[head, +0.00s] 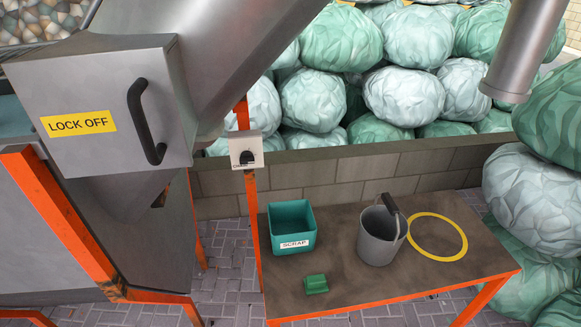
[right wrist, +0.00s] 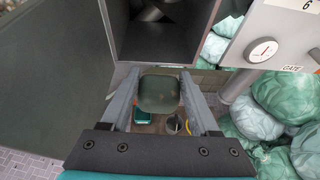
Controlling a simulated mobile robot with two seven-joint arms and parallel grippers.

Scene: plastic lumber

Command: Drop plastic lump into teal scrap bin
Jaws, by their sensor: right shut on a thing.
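My right gripper (right wrist: 159,78) is shut on a dark olive-green plastic lump (right wrist: 158,95) with a few brownish specks, seen between the two grey fingers in the right wrist view. The teal scrap bin (head: 291,226), labelled SCRAP, stands on the left part of the brown table in the head view and looks empty. Part of it shows beyond the lump in the right wrist view (right wrist: 144,117). In the head view I cannot clearly make out the right gripper or the held lump. My left gripper is in neither view.
A green block (head: 316,284) lies in front of the bin on the table (head: 372,290). A grey bucket (head: 378,240) and a yellow ring (head: 437,236) are to the right. A metal LOCK OFF box (head: 95,160) fills the left. An open metal chute (right wrist: 160,40) lies ahead of the gripper.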

